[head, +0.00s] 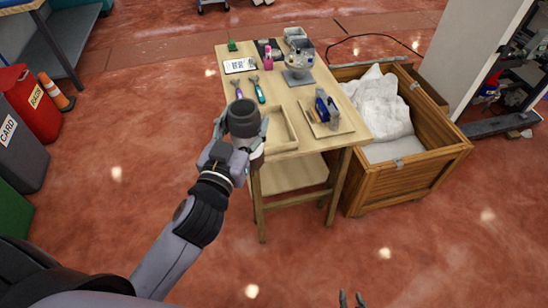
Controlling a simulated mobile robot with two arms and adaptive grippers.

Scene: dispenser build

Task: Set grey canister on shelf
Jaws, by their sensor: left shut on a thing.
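My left gripper (240,128) is shut on a dark grey canister (243,118). It holds the canister upright in front of the near left edge of the wooden workbench (289,96). The fingers and wrist hide part of the canister's lower body. The bench has a lower wooden shelf (300,178) between its legs; the part of it I see is bare, and my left gripper and arm hide some of its left side. My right gripper (351,299) shows only its fingertips at the bottom edge, apart and empty, over the floor.
The bench top holds a shallow wooden tray (291,128), a small board with blue and grey parts (336,127), tools (259,89) and several small items. A wooden crate (400,185) with white bags stands close on the right. Bins (30,105) are at left. The floor in front is clear.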

